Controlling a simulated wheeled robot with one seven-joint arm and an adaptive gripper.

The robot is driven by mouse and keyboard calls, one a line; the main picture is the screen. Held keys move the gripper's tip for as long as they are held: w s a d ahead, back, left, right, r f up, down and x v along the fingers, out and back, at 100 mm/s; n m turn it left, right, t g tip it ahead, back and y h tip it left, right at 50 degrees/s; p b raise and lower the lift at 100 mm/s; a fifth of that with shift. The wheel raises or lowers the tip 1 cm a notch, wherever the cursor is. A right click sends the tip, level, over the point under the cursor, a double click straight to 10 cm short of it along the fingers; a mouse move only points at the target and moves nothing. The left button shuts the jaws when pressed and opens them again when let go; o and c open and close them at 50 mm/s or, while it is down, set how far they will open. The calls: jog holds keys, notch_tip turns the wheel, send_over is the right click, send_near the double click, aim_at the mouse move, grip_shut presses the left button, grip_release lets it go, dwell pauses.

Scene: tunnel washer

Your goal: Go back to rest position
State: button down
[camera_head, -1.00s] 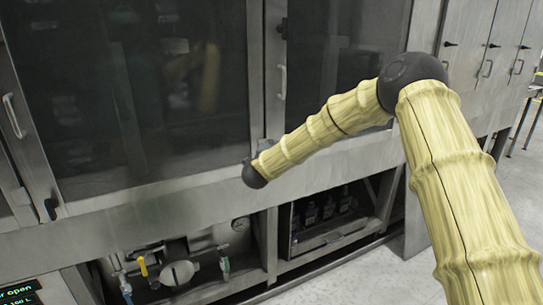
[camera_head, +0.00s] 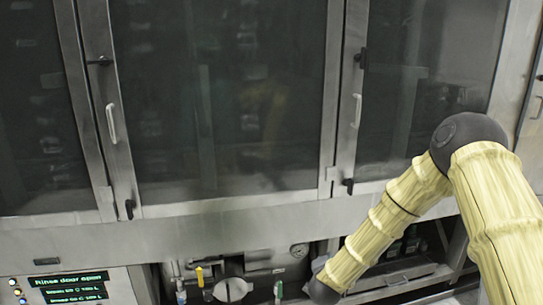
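My arm, in a ribbed yellow cover with dark joints, reaches in from the lower right of the head view and bends down to the left. It ends in a dark rounded joint low in front of the machine. My gripper is not seen beyond that joint. The tunnel washer (camera_head: 230,215) stands in front of me, with a steel frame and tall dark glass doors. The middle door (camera_head: 225,100) looks flush with its frame, and its light handle (camera_head: 111,123) is upright at the left. Another handle (camera_head: 356,110) is on the right door.
A control panel (camera_head: 70,287) at lower left reads "Rinse door open". Below the doors are a yellow-handled valve (camera_head: 199,275), a round gauge (camera_head: 299,250) and an open bay. Some floor shows at lower right.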

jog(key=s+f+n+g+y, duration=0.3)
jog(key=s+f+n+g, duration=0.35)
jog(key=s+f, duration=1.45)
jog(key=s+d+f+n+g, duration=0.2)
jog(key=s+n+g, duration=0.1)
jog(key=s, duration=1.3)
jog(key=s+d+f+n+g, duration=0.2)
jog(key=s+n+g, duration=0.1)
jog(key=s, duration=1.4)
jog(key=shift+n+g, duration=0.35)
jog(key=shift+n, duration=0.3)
